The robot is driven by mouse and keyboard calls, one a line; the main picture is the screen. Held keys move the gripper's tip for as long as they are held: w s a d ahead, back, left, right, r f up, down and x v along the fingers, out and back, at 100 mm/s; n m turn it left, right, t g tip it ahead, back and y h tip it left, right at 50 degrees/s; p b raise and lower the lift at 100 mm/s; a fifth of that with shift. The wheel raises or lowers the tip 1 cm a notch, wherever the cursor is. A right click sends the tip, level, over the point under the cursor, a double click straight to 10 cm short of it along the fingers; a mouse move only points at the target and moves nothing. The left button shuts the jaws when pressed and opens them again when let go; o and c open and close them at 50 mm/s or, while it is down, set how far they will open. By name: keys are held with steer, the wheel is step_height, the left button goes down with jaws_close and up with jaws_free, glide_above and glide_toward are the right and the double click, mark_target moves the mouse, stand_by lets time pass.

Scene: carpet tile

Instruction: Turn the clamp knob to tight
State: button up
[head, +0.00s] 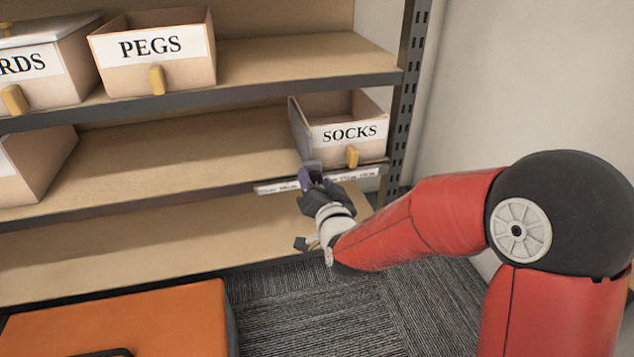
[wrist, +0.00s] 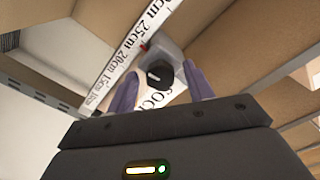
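The clamp knob (wrist: 165,76) is a small dark round knob with a pale pointer mark, on a grey clamp body (wrist: 162,48) that sits on a white ruler strip (wrist: 128,50) marked in centimetres. My gripper (wrist: 160,84) is open, with one purple finger on each side of the knob as seen in the wrist view. I cannot tell whether either finger touches it. In the head view my gripper (head: 312,178) is at the middle shelf's front edge, below the socks bin, and the knob is hidden behind it. The ruler strip (head: 280,187) shows on both sides of my gripper.
The socks bin (head: 345,134) stands on the middle shelf just above my gripper. The pegs bin (head: 165,75) is on the shelf above. A shelf upright (head: 404,90) stands to the right. An orange case (head: 120,320) is at the lower left. The lowest shelf is mostly bare.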

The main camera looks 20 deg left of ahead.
steer(key=v, duration=0.8)
steer(key=shift+a, duration=0.15)
stand_by(0.4)
